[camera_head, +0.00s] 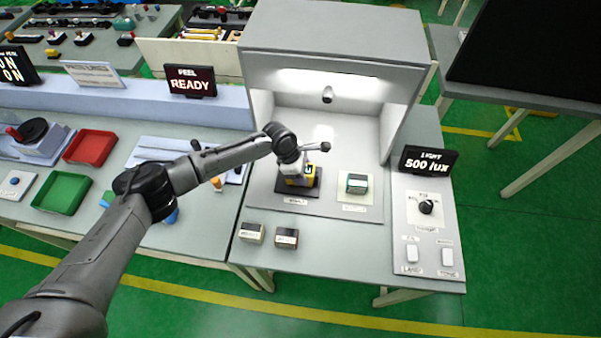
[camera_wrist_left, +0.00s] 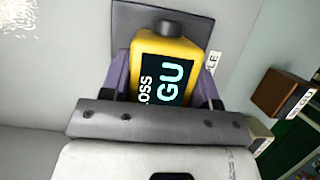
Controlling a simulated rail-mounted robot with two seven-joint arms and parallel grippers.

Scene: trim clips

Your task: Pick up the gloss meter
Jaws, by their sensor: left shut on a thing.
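The gloss meter is a yellow block with a dark screen, on the dark pad (camera_head: 284,191) inside the lit booth (camera_head: 350,110). In the left wrist view the gloss meter (camera_wrist_left: 176,50) fills the space between my fingers, its screen showing "GU" in pale letters and a dark knob at its far end. In the head view the gloss meter (camera_head: 306,181) is partly hidden by my left gripper (camera_head: 298,177), which comes down from above. My left gripper (camera_wrist_left: 165,85) is shut on the gloss meter. I cannot tell whether the meter touches the pad. My right gripper is not in view.
A green-and-white block (camera_head: 356,184) stands right of the pad. Two small boxes (camera_head: 252,232) (camera_head: 287,238) sit in front. A control panel (camera_head: 428,225) is at right; red and green trays (camera_head: 62,193) are at left.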

